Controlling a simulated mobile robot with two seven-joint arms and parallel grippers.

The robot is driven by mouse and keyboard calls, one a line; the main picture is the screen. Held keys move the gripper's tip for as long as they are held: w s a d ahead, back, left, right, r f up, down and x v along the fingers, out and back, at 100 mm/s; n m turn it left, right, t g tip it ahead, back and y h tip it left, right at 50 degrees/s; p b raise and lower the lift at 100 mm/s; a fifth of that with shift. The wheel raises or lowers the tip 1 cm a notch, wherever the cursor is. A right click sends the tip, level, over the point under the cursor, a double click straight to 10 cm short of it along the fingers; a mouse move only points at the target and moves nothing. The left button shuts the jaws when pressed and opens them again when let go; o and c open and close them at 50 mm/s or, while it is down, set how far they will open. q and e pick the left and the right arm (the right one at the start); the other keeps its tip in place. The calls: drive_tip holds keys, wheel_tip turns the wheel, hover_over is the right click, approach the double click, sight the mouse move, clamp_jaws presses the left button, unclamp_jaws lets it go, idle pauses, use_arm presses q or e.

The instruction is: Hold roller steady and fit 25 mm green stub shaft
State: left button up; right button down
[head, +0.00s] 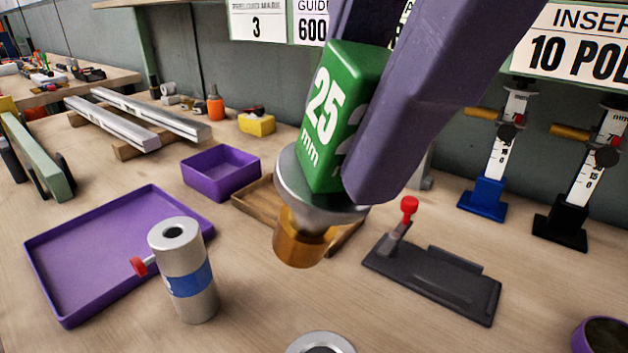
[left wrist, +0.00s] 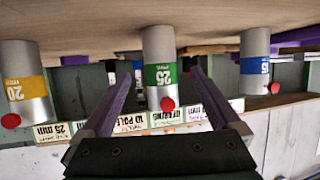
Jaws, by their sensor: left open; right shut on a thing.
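My right gripper (head: 362,125) is shut on the green 25 mm stub shaft (head: 336,105), whose metal flange and brass-coloured end point down. It is held above the table, tilted a little, with nothing touching the brass end. In the left wrist view, which looks upside down, a grey roller with a green 25 band (left wrist: 160,50) and a red knob stands between the fingertips' lines of my open left gripper (left wrist: 162,77). I cannot tell how deep the fingers reach. In the head view, a roller top (head: 321,345) shows at the bottom edge, its band out of view.
A blue-banded roller (head: 182,280) stands beside a purple tray (head: 110,250); a yellow-banded one (left wrist: 22,85) shows in the left wrist view. A dark fixture with a red knob (head: 430,283), a purple bin (head: 222,175) and a wooden tray (head: 255,205) lie around.

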use_arm(q)
drive_tip(key=x, duration=0.6)
drive_tip(key=shift+w, duration=0.1)
drive_tip(key=shift+f, duration=0.1)
drive_tip(key=shift+c, duration=0.3)
clamp_jaws()
idle(0.4)
use_arm(e)
drive_tip(key=shift+w+a+f+n+g+h, duration=0.35)
drive_tip(key=shift+f+g+h, duration=0.2)
drive_tip(key=shift+h, duration=0.25)
drive_tip(key=shift+w+a+f+g+h, duration=0.1)
drive_tip(key=shift+a+f+g+h, duration=0.1)
drive_tip(key=shift+f+g+h, duration=0.4)
drive_tip(key=shift+r, duration=0.2)
